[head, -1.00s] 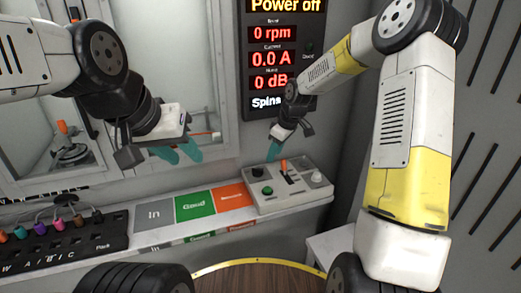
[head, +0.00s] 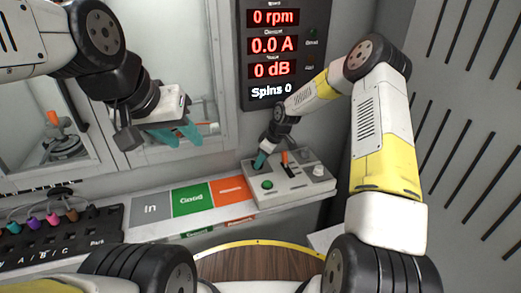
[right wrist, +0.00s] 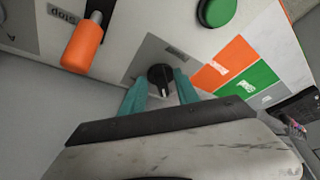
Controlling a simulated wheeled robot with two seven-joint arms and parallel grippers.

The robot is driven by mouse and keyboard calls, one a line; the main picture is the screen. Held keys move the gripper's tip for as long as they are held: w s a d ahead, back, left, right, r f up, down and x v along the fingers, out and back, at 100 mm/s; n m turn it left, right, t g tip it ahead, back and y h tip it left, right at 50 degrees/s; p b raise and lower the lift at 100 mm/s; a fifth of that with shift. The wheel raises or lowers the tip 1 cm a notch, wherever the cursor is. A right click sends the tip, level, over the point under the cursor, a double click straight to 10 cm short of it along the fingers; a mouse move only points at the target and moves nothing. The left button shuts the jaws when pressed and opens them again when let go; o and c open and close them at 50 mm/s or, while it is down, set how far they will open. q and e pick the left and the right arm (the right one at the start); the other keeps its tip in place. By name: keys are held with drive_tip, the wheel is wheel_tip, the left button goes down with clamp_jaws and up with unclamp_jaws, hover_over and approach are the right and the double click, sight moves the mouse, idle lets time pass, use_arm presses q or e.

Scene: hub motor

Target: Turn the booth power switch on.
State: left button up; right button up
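The control box (head: 312,196) stands at the right end of the shelf, below the display. A black rotary knob (right wrist: 160,77) with a white mark sits on a grey plate on it; I take this for the power switch. My right gripper (head: 260,161) is low over the box's left back corner and hides the knob in the head view. In the right wrist view my right gripper (right wrist: 160,88) is open, its teal fingertips on either side of the knob; contact is unclear. My left gripper (head: 180,134) is open and empty in front of the window.
An orange lever (head: 285,158) stands close beside my right gripper, and a green button (head: 268,184) is nearby. The display (head: 272,45) reads 0 rpm, 0.0 A, 0 dB. Left of the box lie grey, green and orange areas (head: 192,199) and a black rack (head: 60,240).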

drive_tip(key=shift+c, duration=0.5)
clamp_jaws()
drive_tip(key=shift+s+a+m, duration=0.1)
drive_tip(key=shift+m, duration=0.3)
drive_tip(key=m, duration=0.1)
drive_tip(key=m+t, duration=0.1)
drive_tip(key=shift+s+a+m+h, duration=0.2)
drive_tip(key=shift+m+h, duration=0.2)
drive_tip(key=m, duration=0.1)
drive_tip(key=m+t+h, duration=0.1)
drive_tip(key=m, duration=0.3)
drive_tip(key=shift+s+a+h, duration=0.15)
drive_tip(key=shift+a+h, duration=0.2)
drive_tip(key=shift+h, duration=0.05)
drive_tip(key=m, duration=0.1)
drive_tip(key=m+h, duration=0.1)
drive_tip(key=m, duration=0.2)
drive_tip(key=shift+a+m+t+h, duration=0.3)
drive_tip(key=shift+m+h, duration=0.1)
drive_tip(key=shift+a+m+h, duration=0.15)
drive_tip(key=shift+m+h, duration=0.25)
drive_tip(key=shift+m, duration=0.75)
drive_tip(key=shift+a+m+h, duration=0.1)
drive_tip(key=shift+m+h, duration=0.3)
drive_tip(key=shift+m, duration=0.75)
